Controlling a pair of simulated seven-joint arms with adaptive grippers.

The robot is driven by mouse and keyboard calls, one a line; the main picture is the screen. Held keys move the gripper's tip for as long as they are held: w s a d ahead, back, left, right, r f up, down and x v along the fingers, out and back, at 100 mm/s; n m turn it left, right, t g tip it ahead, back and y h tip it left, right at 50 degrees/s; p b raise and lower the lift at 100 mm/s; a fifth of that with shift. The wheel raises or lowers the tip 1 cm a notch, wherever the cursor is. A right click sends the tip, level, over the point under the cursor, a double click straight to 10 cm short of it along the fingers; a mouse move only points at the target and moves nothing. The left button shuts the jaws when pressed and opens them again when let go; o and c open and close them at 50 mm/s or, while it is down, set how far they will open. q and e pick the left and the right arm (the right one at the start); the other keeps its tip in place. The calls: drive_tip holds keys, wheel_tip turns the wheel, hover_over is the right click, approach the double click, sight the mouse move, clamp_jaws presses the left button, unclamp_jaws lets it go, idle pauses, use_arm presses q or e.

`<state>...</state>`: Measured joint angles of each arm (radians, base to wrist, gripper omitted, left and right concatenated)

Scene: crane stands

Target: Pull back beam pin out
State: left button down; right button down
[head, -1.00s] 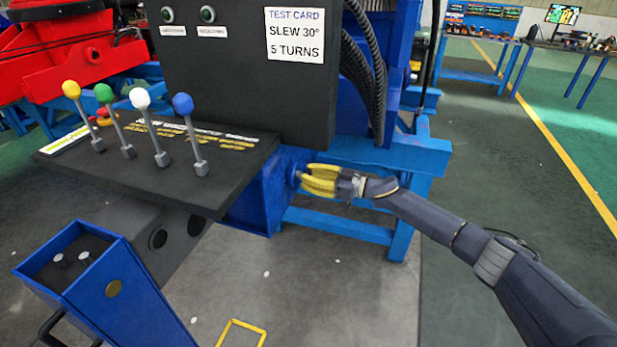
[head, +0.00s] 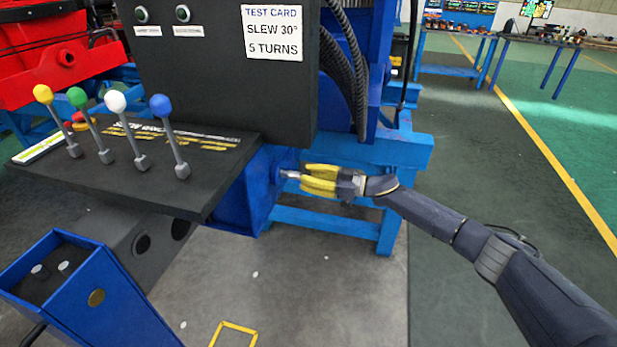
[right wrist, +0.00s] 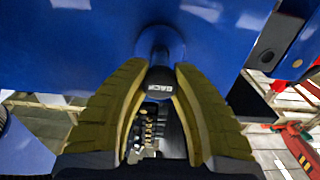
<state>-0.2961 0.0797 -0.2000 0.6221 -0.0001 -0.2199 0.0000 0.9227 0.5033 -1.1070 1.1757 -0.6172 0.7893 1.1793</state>
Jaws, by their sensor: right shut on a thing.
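My right gripper (head: 304,177), with yellow fingers, is at the right side of the blue beam housing (head: 236,200). It is shut on the back beam pin (head: 290,173), whose bright metal shank shows between the fingertips and a round boss on the housing. In the right wrist view the pin's dark end (right wrist: 160,82) is marked "BACK" and sits between the two fingers, in line with a blue collar (right wrist: 158,42). Whether the pin's tip is still inside the boss is hidden. My left gripper is not in view.
A dark console with several coloured levers (head: 115,102) stands left of the gripper. Blue frame legs (head: 390,232) stand behind my gripper.

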drive_tip(key=c, duration=1.3)
unclamp_jaws()
drive_tip(key=shift+d, duration=0.3)
drive_tip(key=o, duration=0.4)
drive_tip(key=shift+a, duration=0.1)
drive_tip(key=v, duration=1.2)
